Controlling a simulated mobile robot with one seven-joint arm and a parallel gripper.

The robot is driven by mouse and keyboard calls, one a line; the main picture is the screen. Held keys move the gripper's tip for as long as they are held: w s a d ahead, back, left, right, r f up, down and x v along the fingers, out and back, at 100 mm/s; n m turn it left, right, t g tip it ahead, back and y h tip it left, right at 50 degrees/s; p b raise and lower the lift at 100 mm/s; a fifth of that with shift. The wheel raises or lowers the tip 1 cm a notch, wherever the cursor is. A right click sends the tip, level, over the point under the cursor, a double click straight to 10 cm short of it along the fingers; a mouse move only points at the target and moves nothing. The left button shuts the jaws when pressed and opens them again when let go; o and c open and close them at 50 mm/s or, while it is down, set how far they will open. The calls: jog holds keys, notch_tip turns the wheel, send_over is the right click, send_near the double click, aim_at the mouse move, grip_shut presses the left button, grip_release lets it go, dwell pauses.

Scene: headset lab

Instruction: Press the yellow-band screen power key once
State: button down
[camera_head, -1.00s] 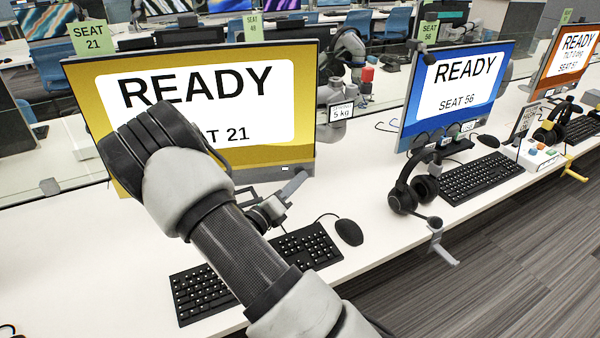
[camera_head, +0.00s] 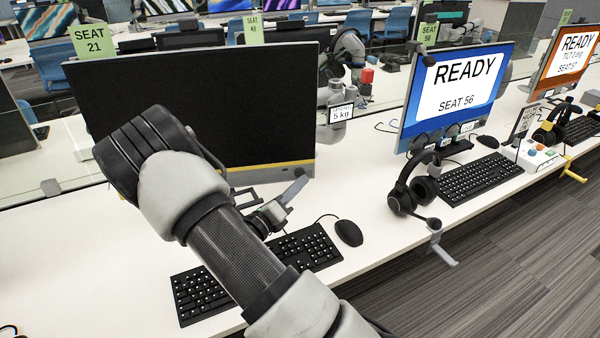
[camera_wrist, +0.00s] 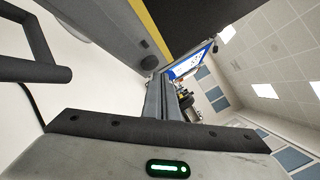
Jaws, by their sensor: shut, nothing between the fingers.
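The yellow-band screen (camera_head: 215,95) is black, with a thin yellow strip (camera_head: 265,167) along its lower edge. My gripper (camera_head: 301,182) is shut and empty just below the screen's lower right corner. In the wrist view its closed fingers (camera_wrist: 164,82) point along the underside of the grey bezel (camera_wrist: 118,30). A small round dark mark (camera_wrist: 144,44) and a dark oval (camera_wrist: 150,62) show on that bezel near the fingertips. I cannot tell for sure which is the power key, or whether the fingertips touch it.
A black keyboard (camera_head: 315,246) and mouse (camera_head: 348,232) lie below my gripper. To the right stand a blue screen (camera_head: 465,90) reading READY, SEAT 56, and a headset (camera_head: 405,195). Bare desk lies at left.

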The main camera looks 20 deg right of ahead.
jog(key=shift+s, duration=0.15)
jog(key=s, duration=0.2)
jog(key=s+a+p, duration=0.1)
jog(key=s, duration=0.1)
jog(key=shift+s+a, duration=0.1)
jog(key=shift+s, duration=0.25)
dwell(0.8)
